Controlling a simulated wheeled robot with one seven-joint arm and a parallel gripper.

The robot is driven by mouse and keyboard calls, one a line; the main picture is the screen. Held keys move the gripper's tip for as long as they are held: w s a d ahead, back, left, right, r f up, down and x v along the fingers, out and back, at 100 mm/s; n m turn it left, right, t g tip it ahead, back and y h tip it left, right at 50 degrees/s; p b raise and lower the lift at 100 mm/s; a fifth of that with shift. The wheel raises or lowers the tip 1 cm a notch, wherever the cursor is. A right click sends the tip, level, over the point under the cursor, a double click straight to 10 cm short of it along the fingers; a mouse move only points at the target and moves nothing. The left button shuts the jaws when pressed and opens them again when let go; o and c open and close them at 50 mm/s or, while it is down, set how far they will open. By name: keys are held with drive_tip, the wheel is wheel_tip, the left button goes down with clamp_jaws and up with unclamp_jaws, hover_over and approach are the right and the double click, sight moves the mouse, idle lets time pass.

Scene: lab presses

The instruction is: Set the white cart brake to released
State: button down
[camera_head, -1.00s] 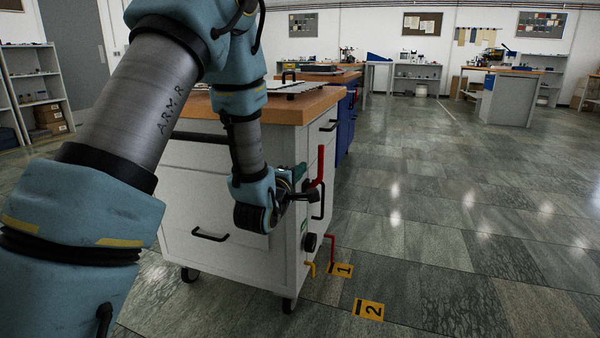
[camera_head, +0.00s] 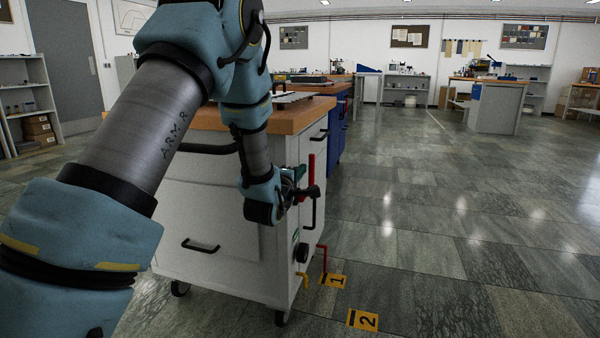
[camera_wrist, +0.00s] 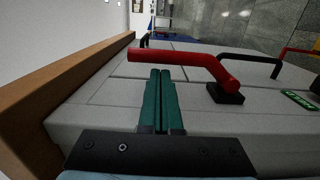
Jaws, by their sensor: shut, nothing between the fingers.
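The white cart (camera_head: 215,215) has a wooden top and stands at the centre of the head view. On its right side a red lever (camera_head: 311,165) points up from a black pivot. In the wrist view the red lever (camera_wrist: 185,57) runs left from its black mount (camera_wrist: 226,94). My gripper (camera_head: 300,174) is beside the lever at the cart's side. In the wrist view my gripper (camera_wrist: 160,75) has its teal fingers together and empty, with tips close to the lever's bar; I cannot tell if they touch. A green label (camera_wrist: 300,100) beside the mount is unreadable.
Lower on the cart are a black knob (camera_head: 302,252), a red bent bar (camera_head: 323,257) and a yellow one (camera_head: 302,279). Black handles (camera_wrist: 250,62) stick out nearby. Floor markers 1 (camera_head: 334,281) and 2 (camera_head: 364,319) lie beside it. Floor to the right is clear.

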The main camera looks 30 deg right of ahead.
drive_tip(key=shift+s+d+m, duration=0.2)
drive_tip(key=shift+m, duration=0.1)
drive_tip(key=shift+s+d+m, duration=0.2)
drive_tip(key=shift+m, duration=0.1)
drive_tip(key=shift+s+d+f+m+b, duration=0.3)
drive_tip(key=shift+s+d+m+b, duration=0.35)
drive_tip(key=shift+m, duration=0.25)
drive_tip(key=s+d+f+m+b, duration=0.3)
drive_tip(key=d+f+m+b, duration=0.1)
drive_tip(key=m, duration=0.4)
drive_tip(key=shift+s+f+m+y, duration=0.3)
drive_tip(key=shift+s+f+y, duration=0.1)
drive_tip(key=shift+f, duration=0.35)
drive_tip(key=shift+f+b, duration=0.1)
drive_tip(key=shift+b, duration=0.2)
